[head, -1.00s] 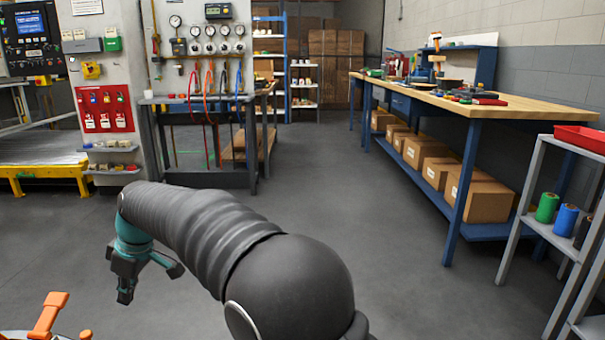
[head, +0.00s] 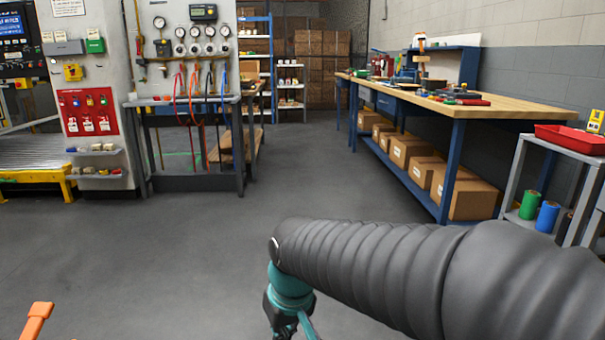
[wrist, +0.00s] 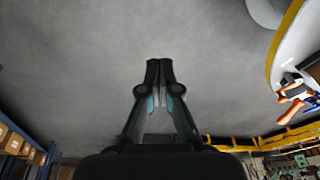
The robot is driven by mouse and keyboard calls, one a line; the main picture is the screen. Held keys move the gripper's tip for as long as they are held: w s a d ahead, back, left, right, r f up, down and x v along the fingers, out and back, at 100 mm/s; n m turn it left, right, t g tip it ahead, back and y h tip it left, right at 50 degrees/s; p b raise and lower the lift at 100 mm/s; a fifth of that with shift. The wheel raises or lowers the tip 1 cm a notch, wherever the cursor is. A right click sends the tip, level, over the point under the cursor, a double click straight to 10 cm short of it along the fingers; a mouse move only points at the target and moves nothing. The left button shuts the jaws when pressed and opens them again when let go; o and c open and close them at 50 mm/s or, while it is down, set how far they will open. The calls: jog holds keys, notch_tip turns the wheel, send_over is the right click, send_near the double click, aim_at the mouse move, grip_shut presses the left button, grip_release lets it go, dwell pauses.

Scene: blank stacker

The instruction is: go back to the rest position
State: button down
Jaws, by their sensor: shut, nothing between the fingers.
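My gripper (wrist: 159,66) shows in the middle of the wrist view, with its two dark fingertips together and nothing between them. Bare grey floor lies behind the fingertips. In the head view my arm reaches in from the lower right and ends in a teal wrist above the floor. The fingertips are cut off by the bottom edge there.
A long workbench (head: 520,112) with tools stands at the right, boxes on its lower shelf. A grey rack (head: 510,180) with a red tray (head: 575,140) and spools is at the far right. An orange part (head: 36,320) shows at lower left. The middle floor is clear.

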jog(key=s+d+r+m+t, duration=0.1)
jog(key=s+d+m, duration=0.1)
jog(key=d, duration=0.4)
jog(key=s+d+r+m+t+h, duration=0.1)
jog(key=s+d+r+m, duration=0.1)
jog(key=s+d, duration=0.3)
jog(key=s+d+r+m+t+p, duration=0.1)
jog(key=s+d, duration=0.2)
jog(key=d, duration=0.5)
jog(key=shift+s+d+r+m+t+h, duration=0.15)
jog(key=shift+s+r+m+t+h, duration=0.15)
jog(key=shift+m+t, duration=0.1)
